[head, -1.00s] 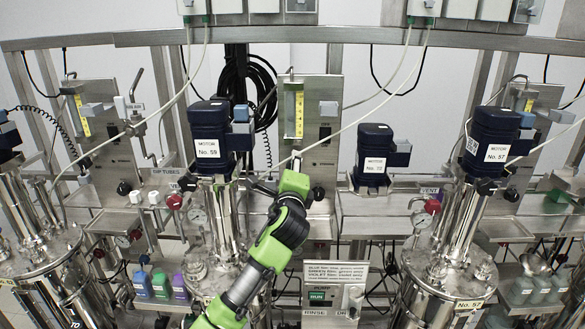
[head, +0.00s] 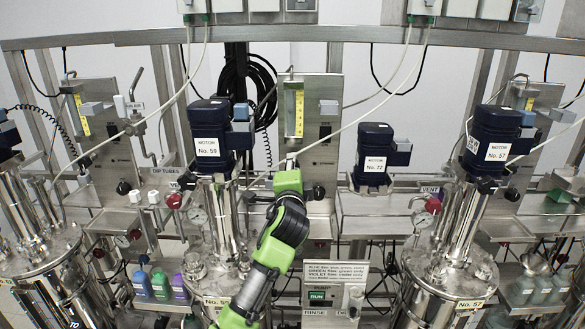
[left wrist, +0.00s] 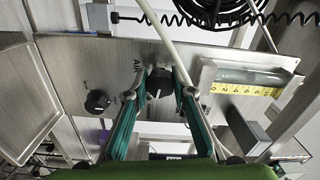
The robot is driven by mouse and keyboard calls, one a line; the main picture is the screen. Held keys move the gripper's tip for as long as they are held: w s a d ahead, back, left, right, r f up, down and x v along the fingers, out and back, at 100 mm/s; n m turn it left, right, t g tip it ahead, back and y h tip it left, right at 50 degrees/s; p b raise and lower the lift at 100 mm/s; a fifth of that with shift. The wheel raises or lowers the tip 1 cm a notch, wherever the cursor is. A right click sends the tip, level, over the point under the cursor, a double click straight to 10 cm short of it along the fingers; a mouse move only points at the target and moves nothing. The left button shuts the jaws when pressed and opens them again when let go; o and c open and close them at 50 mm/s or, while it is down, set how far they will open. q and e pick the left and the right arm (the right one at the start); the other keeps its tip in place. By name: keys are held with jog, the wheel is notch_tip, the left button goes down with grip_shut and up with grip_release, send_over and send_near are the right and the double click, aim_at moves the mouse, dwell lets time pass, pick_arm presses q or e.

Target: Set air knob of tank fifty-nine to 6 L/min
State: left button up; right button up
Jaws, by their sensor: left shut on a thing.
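The motor labelled No. 59 (head: 209,140) stands left of centre in the head view, on its steel tank. Behind it to the right is a steel panel with a yellow-scaled flow meter (head: 294,112); the flow meter also shows in the left wrist view (left wrist: 245,89). The black air knob (left wrist: 160,80), by the AIR label, sits between my left fingertips. My left gripper (left wrist: 159,92) is shut on this knob. In the head view my left arm covers the knob. The flow meter's float is too small to read. My right gripper is not in view.
A second black knob (left wrist: 97,102) sits on the same panel, beside the gripped one. Motors No. 72 (head: 374,155) and No. 57 (head: 494,140) stand to the right. A thin pale hose (head: 350,122) crosses in front of the panel. Small coloured bottles (head: 160,285) stand low at left.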

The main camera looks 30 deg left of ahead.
pick_arm(q)
jog(key=o, duration=1.1)
jog(key=v, duration=1.2)
